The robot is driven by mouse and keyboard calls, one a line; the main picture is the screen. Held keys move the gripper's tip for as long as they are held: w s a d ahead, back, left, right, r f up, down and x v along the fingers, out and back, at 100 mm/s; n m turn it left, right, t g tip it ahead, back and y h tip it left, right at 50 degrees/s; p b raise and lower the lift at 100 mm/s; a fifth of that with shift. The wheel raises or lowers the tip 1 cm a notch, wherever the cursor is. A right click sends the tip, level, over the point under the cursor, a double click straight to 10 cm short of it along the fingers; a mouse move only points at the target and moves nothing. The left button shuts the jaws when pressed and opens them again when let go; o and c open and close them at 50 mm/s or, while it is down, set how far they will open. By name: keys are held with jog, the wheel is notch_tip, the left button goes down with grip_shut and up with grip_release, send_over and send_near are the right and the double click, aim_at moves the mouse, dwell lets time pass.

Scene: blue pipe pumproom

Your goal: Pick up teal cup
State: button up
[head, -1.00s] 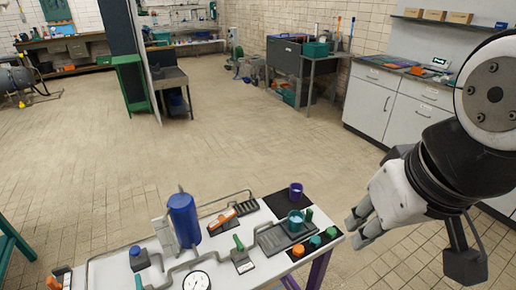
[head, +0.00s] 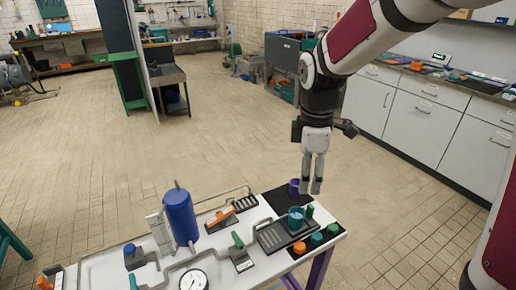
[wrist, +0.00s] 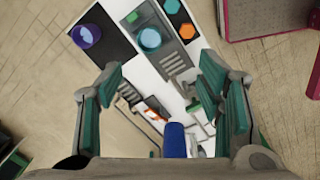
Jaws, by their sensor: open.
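The teal cup (head: 296,214) stands upright on a dark grey plate near the right end of the white table in the head view. It also shows from above in the wrist view (wrist: 150,39), ahead of the fingers and between their lines. My gripper (head: 312,190) points down above that end of the table, close to the purple cup and higher than the teal cup. In the wrist view my gripper (wrist: 162,78) has its fingers wide apart with nothing between them.
A blue cylinder (head: 182,218) stands tall left of the cups, with grey pipes and a gauge (head: 193,280). An orange-handled valve (head: 220,216) and a green-handled valve (head: 238,241) lie nearer. Open floor surrounds the table.

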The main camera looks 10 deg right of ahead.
jog(key=w+f+n, duration=0.2)
jog(key=w+f, duration=0.1)
jog(key=f, duration=0.1)
jog(key=b, duration=0.1)
send_near(297, 214)
jog(key=shift+n+g, duration=0.3)
jog(key=f, duration=0.2)
jog(key=s+f, duration=0.1)
jog(key=f, duration=0.5)
jog(key=shift+s+a, duration=0.15)
jog(key=shift+a, duration=0.1)
jog(key=shift+c, duration=0.6)
jog(key=c, duration=1.1)
